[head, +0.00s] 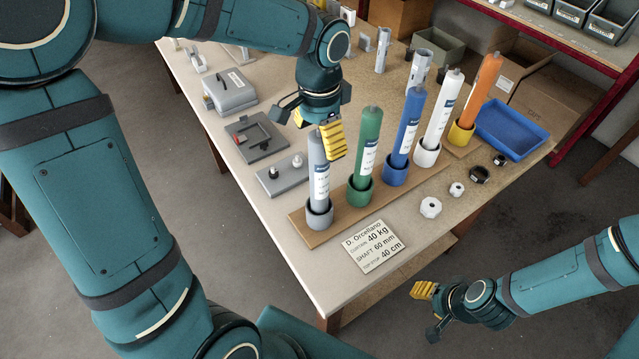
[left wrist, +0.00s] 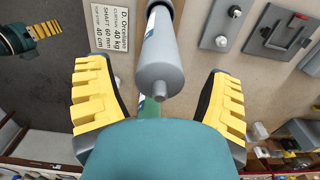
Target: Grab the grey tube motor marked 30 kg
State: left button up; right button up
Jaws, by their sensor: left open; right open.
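The grey tube motor (head: 318,170) stands upright in a grey cup at the left end of a wooden strip. Its label is too small to read. My left gripper (head: 318,128) is open at the top of this tube. In the left wrist view the grey tube (left wrist: 162,66) lies between the two spread yellow fingers, with visible gaps on both sides. Green (head: 366,150), blue (head: 407,125), white (head: 441,110) and orange (head: 480,92) tubes stand in cups along the same row. My right gripper (head: 428,310) is open and empty, off the table's front edge.
A card (head: 374,246) reading 40 kg, shaft 60 mm, 40 cm lies in front of the row. A grey plate with knobs (head: 283,175) and a dark grey device (head: 255,137) lie left of the tube. A blue tray (head: 512,125) stands right.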

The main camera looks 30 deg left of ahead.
pick_arm(q)
jog(key=shift+f, duration=0.3)
grip_shut()
jog(key=shift+r, duration=0.1)
